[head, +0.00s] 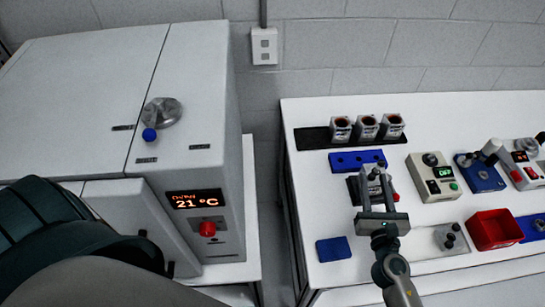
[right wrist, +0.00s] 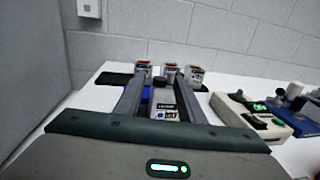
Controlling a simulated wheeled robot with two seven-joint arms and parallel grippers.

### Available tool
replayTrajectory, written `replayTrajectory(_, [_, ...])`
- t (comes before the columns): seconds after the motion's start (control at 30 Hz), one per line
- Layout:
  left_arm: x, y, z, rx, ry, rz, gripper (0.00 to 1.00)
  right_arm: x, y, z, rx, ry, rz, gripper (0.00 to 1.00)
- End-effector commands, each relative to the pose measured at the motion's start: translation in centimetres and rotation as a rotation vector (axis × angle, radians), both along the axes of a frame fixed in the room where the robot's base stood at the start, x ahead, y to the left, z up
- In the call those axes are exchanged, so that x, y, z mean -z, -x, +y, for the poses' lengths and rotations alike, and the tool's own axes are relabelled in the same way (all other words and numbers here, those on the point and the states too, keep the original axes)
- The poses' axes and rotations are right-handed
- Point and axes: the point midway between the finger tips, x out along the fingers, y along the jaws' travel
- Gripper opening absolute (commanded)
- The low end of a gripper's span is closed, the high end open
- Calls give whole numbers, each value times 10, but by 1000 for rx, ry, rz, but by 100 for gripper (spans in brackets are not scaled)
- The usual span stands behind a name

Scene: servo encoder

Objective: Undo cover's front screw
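A small grey-and-black servo unit (head: 373,183) with a white label stands on a dark base on the white bench, behind the blue pad. It also shows in the right wrist view (right wrist: 166,108), between and beyond the fingers. My right gripper (head: 374,174) is over this unit with its fingers spread apart, one on each side; the right wrist view shows them too (right wrist: 162,80). I cannot tell whether they touch it. The cover and its front screw are too small to make out. My left gripper is out of view.
Three similar units (head: 367,128) stand on a black mat at the back. A blue holed block (head: 357,160) is just behind the servo. A blue pad (head: 333,249), red bin (head: 494,229) and green-display device (head: 434,177) are nearby. A large white oven (head: 120,90) stands left.

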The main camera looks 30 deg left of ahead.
Motion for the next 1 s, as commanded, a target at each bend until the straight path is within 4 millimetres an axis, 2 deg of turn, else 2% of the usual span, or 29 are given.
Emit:
replayTrajectory(0.37, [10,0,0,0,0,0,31,3,3,8,246,-6,3,36])
replayTrajectory(0.8, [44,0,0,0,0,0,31,4,3,16,522,-5,2,36])
replayTrajectory(1.0, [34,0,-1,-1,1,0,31,0,34,16,525,1,2,36])
